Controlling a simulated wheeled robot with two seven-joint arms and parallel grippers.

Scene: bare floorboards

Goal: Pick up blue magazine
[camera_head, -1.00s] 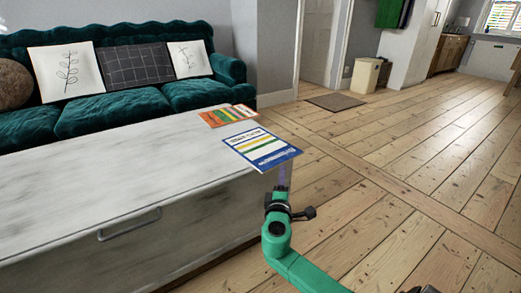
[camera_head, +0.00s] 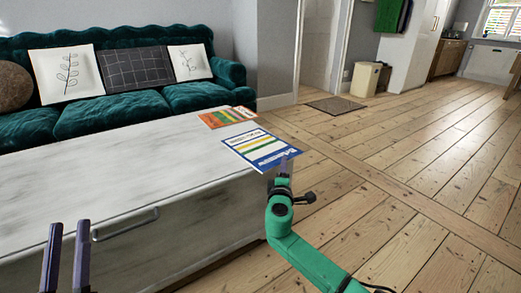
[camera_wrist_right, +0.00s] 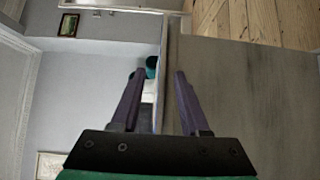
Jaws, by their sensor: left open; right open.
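The blue magazine (camera_head: 258,148), blue-edged with a white middle and yellow and green stripes, lies flat at the right end of the white chest-like table (camera_head: 130,165). Its near right corner seems to reach past the table edge. My right gripper (camera_head: 284,164) is at that near corner, its fingertips overlapping the magazine in the picture; contact cannot be told. My left gripper (camera_head: 68,225) is open and empty at the bottom left, in front of the table.
An orange magazine (camera_head: 226,117) lies just behind the blue one. A green sofa (camera_head: 95,115) with cushions stands behind the table. A doormat (camera_head: 336,105) and a bin (camera_head: 367,78) are farther back. The wooden floor (camera_head: 420,180) at the right is clear.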

